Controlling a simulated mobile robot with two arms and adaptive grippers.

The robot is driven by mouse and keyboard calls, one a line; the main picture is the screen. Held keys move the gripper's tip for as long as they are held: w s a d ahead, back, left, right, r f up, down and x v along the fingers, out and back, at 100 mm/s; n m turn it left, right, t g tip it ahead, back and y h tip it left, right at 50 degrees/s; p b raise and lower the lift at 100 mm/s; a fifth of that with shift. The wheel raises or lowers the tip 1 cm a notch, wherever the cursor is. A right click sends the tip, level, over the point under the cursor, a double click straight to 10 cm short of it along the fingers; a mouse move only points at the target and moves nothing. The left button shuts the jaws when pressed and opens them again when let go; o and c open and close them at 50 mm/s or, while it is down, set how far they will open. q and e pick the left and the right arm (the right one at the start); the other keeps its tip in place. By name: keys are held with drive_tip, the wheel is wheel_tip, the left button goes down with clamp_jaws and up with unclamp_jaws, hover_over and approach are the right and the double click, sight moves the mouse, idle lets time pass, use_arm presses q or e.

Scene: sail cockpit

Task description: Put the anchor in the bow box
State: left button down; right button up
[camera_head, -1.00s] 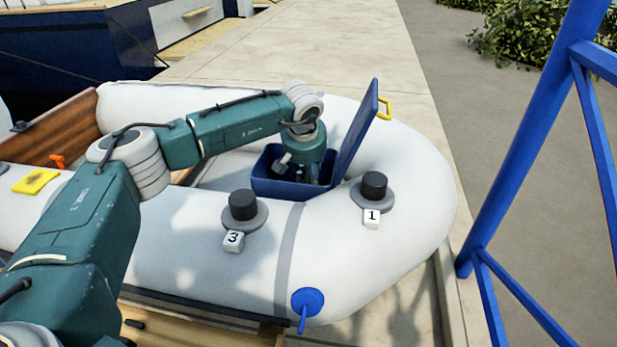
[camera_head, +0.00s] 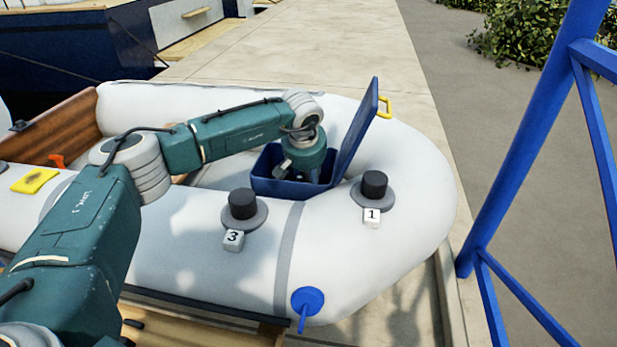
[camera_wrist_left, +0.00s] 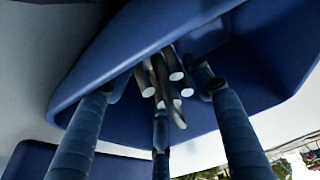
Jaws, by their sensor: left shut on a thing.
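The bow box (camera_head: 272,187) is a blue box inside the front of the white inflatable boat. Its blue lid (camera_head: 360,125) stands open on the right side. My left gripper (camera_head: 309,179) points down into the box, with its fingers mostly hidden by the front wall. In the left wrist view, the gripper (camera_wrist_left: 160,85) is shut on the anchor (camera_wrist_left: 166,82), a bundle of dark and grey prongs with whitish ends. The box rim (camera_wrist_left: 95,85) and its inner wall show close around it. The head view hides the anchor. My right gripper is not in view.
Two black-topped round fittings, marked 3 (camera_head: 242,206) and 1 (camera_head: 373,187), sit on the near tube (camera_head: 190,240). A blue round piece (camera_head: 307,302) is on its side. Blue railing (camera_head: 520,130) stands at right. A yellow item (camera_head: 35,181) lies at left.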

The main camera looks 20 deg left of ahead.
sight(308, 178)
use_arm(q)
drive_tip(key=c, duration=1)
unclamp_jaws()
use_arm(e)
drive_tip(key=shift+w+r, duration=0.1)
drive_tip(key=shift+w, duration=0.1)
use_arm(q)
drive_tip(key=v, duration=0.3)
drive_tip(key=p+v, duration=0.1)
drive_tip(key=shift+w+r, duration=0.2)
drive_tip(key=shift+r, duration=0.2)
drive_tip(key=p+v, duration=0.1)
drive_tip(key=v, duration=0.7)
drive_tip(key=shift+s+r, duration=0.2)
drive_tip(key=shift+r, duration=0.1)
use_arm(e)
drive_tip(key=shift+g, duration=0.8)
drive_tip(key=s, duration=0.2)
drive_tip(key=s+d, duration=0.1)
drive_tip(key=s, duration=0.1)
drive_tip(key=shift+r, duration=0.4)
use_arm(q)
drive_tip(key=shift+r+p, duration=0.1)
drive_tip(key=shift+p, duration=0.2)
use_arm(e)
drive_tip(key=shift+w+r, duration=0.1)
